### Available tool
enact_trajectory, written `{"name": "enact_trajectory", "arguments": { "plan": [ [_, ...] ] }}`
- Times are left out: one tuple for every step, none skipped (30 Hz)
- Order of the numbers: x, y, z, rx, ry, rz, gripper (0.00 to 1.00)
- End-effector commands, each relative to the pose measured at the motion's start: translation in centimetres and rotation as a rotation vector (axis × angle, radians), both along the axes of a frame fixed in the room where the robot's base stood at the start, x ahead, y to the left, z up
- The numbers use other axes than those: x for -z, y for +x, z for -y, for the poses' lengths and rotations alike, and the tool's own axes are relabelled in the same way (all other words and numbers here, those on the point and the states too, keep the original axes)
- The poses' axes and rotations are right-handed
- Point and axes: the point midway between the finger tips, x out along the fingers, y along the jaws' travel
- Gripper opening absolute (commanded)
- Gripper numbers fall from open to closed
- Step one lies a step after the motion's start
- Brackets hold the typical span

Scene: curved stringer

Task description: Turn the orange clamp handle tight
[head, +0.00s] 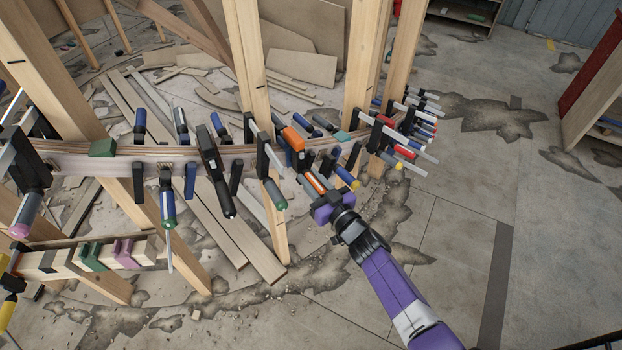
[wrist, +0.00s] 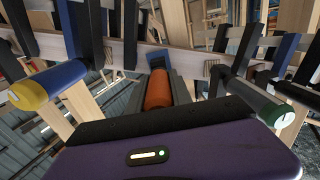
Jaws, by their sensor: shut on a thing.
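The orange clamp handle (head: 316,184) points out from the curved wooden stringer toward my purple gripper (head: 314,187). My gripper is at the handle, with its jaws shut around it. In the wrist view the orange handle (wrist: 158,90) lies between the two dark fingers (wrist: 158,88), roughly in line with the gripper. An orange clamp part (head: 293,138) shows just above, at the stringer's top edge. The gripper body hides the near end of the handle.
Other clamps crowd both sides: a green-ended handle (head: 274,194) to the left and a yellow-ended blue handle (head: 347,178) to the right. Wooden posts (head: 249,60) rise behind the stringer (head: 90,163). The cracked floor on the right is open.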

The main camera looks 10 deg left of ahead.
Motion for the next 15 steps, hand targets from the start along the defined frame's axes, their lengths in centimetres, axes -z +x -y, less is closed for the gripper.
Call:
{"name": "enact_trajectory", "arguments": {
  "plan": [
    [0.1,0.02,0.08,0.002,0.0,-0.003,0.0],
    [0.1,0.01,0.07,0.002,0.0,-0.003,0.0],
    [0.1,0.02,0.08,0.002,0.0,-0.003,0.0],
    [0.1,0.02,0.08,0.002,0.0,-0.003,0.0],
    [0.1,0.02,0.08,0.002,0.0,-0.003,0.0],
    [0.1,0.01,0.07,0.002,0.0,-0.003,0.0],
    [0.1,0.02,0.08,0.002,0.0,-0.003,0.0],
    [0.1,0.01,0.07,0.002,-0.001,-0.002,0.0],
    [0.1,0.02,0.08,0.002,-0.001,-0.002,0.0],
    [0.1,0.02,0.08,0.002,-0.001,-0.002,0.3],
    [0.1,0.01,0.07,0.002,-0.001,-0.002,0.36],
    [0.09,0.01,0.07,0.002,-0.001,-0.002,0.43],
    [0.08,0.01,0.06,0.002,-0.001,-0.002,0.48],
    [0.07,0.01,0.06,0.002,0.0,-0.001,0.48],
    [0.07,0.0,0.05,0.001,0.0,-0.001,0.48]
  ]
}}
